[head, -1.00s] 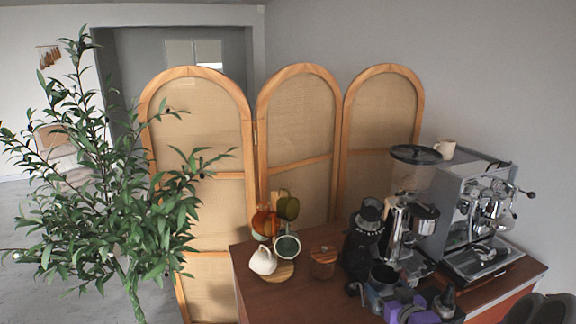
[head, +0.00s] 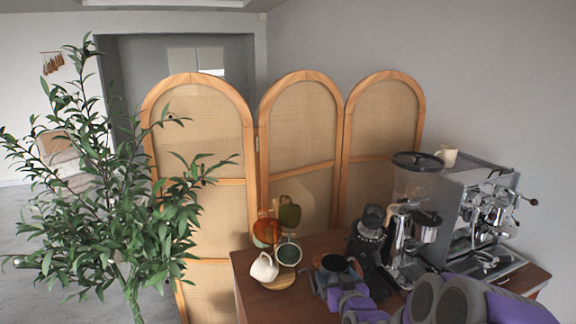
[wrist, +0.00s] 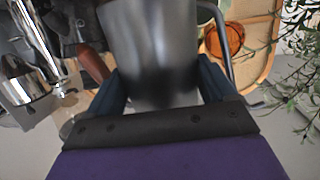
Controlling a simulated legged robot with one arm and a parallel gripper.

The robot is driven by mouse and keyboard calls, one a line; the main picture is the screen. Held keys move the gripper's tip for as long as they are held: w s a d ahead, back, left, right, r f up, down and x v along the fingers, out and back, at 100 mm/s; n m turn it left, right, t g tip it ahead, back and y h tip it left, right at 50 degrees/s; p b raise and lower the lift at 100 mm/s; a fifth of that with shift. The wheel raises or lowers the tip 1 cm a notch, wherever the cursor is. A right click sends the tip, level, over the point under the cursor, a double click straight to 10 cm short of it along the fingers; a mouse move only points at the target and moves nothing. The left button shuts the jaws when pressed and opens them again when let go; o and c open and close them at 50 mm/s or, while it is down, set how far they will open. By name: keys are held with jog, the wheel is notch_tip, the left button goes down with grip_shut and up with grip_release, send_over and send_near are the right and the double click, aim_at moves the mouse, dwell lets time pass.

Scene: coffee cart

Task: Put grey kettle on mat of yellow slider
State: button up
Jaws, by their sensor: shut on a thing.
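The grey kettle (head: 336,264) is held over the brown cart top in the head view, its dark opening facing up. In the wrist view the kettle (wrist: 152,45) fills the space between the fingers, with its thin handle on the right. My gripper (head: 333,281) is shut on the kettle's body, and its blue fingers (wrist: 163,88) press on both sides. I cannot make out the yellow slider or its mat in either view.
A mug tree with a white cup (head: 264,268), a green cup (head: 288,252) and an orange cup (head: 266,229) stands left of the kettle. A black grinder (head: 370,232) and an espresso machine (head: 480,215) stand to the right. A plant (head: 120,210) is at far left.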

jog(key=shift+m+h, duration=0.7)
jog(key=shift+h, duration=0.2)
jog(key=f, duration=0.5)
jog(key=shift+w+d, duration=0.15)
jog(key=shift+w, duration=0.05)
jog(key=shift+d+f+h, duration=0.25)
jog(key=shift+f+h, duration=0.05)
jog(key=shift+f, duration=0.3)
jog(key=shift+d, duration=0.1)
jog(key=s+d+f+y, duration=0.1)
jog(key=s+d+f, duration=0.1)
jog(key=s+d, duration=0.4)
jog(key=s+d+f+n+y, duration=0.1)
jog(key=s+d+f, duration=0.2)
jog(key=d, duration=1)
jog(key=s, duration=0.3)
jog(key=shift+s+d+f, duration=0.35)
jog(key=shift+s+d, duration=0.05)
